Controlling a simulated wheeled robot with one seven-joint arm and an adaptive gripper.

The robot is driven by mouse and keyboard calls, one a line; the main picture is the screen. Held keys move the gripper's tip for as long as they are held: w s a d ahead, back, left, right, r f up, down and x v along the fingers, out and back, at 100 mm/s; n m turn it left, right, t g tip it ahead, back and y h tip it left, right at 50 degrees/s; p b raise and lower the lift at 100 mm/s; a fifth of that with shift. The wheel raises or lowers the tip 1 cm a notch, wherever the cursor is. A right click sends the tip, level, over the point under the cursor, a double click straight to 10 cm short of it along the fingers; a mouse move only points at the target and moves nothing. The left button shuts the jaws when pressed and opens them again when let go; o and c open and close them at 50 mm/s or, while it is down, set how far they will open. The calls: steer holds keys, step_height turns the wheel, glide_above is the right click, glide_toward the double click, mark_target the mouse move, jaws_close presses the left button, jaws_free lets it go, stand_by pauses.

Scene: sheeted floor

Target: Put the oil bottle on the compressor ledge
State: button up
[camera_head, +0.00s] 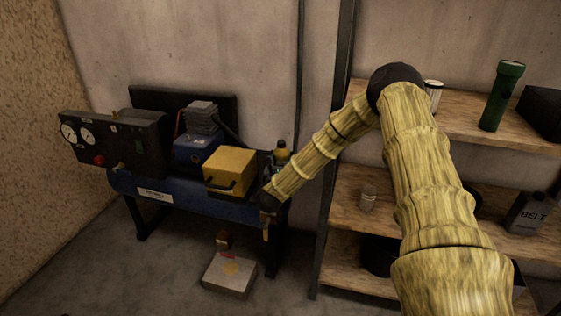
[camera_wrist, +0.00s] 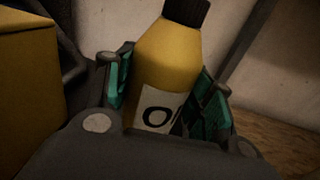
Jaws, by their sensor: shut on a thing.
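The oil bottle (camera_wrist: 168,60) is yellow with a black cap and a white label showing "O". In the wrist view it stands between the green finger pads of my gripper (camera_wrist: 172,95), which is shut on it. In the head view the bottle (camera_head: 281,156) shows small, just behind the end of my arm, near the right end of the compressor. The compressor (camera_head: 165,188) has a blue tank, a gauge panel and dark legs. Its right-end ledge is mostly hidden by my arm. I cannot tell whether the bottle touches it.
A yellow box (camera_head: 230,168) sits on the compressor, close left of my gripper. A pale box (camera_head: 229,275) lies on the floor.

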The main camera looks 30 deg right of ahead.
steer(key=o, duration=1.4)
steer(key=shift+o, duration=0.2)
steer(key=shift+r, duration=0.1)
